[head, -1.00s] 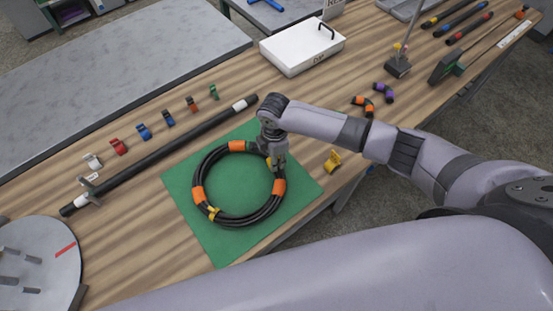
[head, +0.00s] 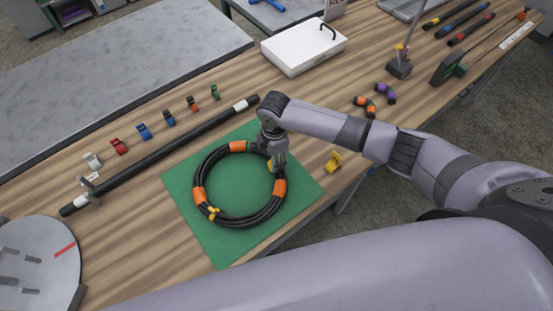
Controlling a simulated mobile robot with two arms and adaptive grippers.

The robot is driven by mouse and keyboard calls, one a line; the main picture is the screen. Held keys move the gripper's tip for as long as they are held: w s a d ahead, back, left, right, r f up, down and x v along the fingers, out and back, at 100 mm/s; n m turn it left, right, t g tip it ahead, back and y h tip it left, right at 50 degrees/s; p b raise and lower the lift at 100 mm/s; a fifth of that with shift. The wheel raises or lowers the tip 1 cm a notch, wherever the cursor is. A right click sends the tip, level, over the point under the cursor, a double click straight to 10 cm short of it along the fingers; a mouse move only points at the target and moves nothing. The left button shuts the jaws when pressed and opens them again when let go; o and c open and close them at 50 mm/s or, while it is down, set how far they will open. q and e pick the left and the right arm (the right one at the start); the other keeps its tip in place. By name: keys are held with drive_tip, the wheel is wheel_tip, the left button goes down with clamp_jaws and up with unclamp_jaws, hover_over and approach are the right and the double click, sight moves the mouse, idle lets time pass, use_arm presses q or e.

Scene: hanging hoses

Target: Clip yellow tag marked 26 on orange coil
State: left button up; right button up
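The coil of black hose with orange bands (head: 238,146) lies on a green mat (head: 215,246). A yellow tie or clip (head: 214,213) sits on its lower left part. A yellow tag (head: 333,161) stands on the wood just right of the mat; its marking is too small to read. My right gripper (head: 278,166) points down at the coil's upper right part and hides some of it. A small yellow piece shows beside its fingers; I cannot tell whether it is held or sits on the coil. The finger opening is unclear. My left gripper is not in view.
A long black hose (head: 160,155) lies behind the mat, with several coloured clips (head: 144,131) in a row beyond it. A white case (head: 303,48) stands at the back. Short orange (head: 364,105) and purple-banded pieces lie right. A round grey plate (head: 38,262) is at left.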

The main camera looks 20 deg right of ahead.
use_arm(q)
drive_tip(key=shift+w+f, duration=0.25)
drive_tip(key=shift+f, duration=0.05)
use_arm(e)
drive_tip(key=o, duration=0.3)
drive_tip(key=shift+g, duration=0.4)
drive_tip(key=f, duration=0.1)
drive_tip(key=s+f, duration=0.2)
drive_tip(key=shift+a+f, duration=0.1)
drive_tip(key=shift+f, duration=0.25)
use_arm(q)
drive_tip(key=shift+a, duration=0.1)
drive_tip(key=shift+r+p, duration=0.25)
drive_tip(key=shift+p, duration=0.05)
use_arm(e)
drive_tip(key=shift+t, duration=0.4)
drive_tip(key=w+r, duration=0.1)
drive_tip(key=r, duration=0.4)
drive_tip(key=w+r, duration=0.1)
drive_tip(key=r, duration=0.4)
drive_tip(key=w+r, duration=0.1)
drive_tip(key=r, duration=0.4)
drive_tip(key=shift+r, duration=0.15)
drive_tip(key=shift+s, duration=0.1)
